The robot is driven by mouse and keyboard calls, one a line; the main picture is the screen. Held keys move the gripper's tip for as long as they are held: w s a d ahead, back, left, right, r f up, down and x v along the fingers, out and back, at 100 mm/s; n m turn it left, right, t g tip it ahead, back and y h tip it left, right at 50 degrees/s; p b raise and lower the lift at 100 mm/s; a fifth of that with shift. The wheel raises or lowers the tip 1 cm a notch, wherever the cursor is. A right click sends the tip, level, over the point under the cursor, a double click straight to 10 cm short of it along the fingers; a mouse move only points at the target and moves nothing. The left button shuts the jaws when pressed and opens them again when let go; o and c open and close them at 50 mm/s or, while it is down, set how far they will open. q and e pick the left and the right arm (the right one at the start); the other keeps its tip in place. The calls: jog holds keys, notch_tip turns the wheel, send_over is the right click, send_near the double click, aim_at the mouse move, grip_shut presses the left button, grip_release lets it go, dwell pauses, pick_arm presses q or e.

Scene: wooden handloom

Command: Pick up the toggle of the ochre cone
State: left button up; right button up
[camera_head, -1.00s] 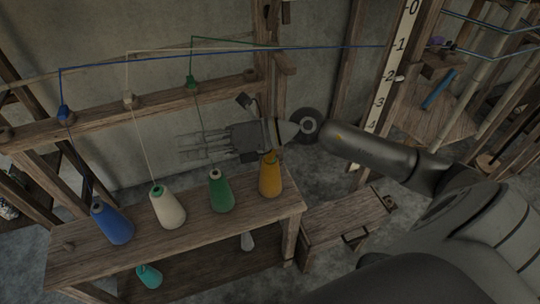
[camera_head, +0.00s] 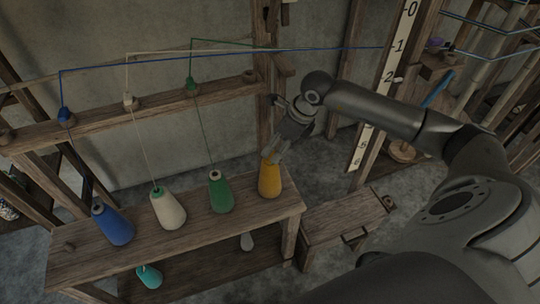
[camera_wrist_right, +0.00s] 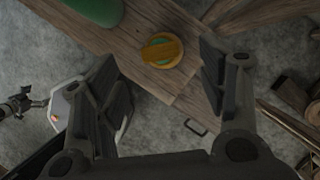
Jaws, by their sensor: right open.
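The ochre cone (camera_head: 270,181) stands upright at the right end of the wooden bench, beside the green cone. In the right wrist view its top (camera_wrist_right: 161,50) shows from above, with an ochre toggle (camera_wrist_right: 163,52) lying across a green ring. My right gripper (camera_head: 272,154) is just above the cone's top in the head view and partly hides it. In the right wrist view the open, empty fingers (camera_wrist_right: 160,80) stand to either side of the toggle, apart from it. My left gripper is not in view.
Green (camera_head: 221,192), cream (camera_head: 167,208) and blue (camera_head: 112,222) cones stand left along the bench (camera_head: 200,238). Threads rise from them to a rail (camera_head: 160,107) behind. A wooden stool (camera_head: 345,222) stands right of the bench. A numbered post (camera_head: 392,75) stands behind my right arm.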

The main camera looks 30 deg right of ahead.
aim_at(271, 155)
jog(key=p+x, duration=0.1)
jog(key=x, duration=0.4)
jog(key=shift+f, duration=0.2)
jog(key=c, duration=0.8)
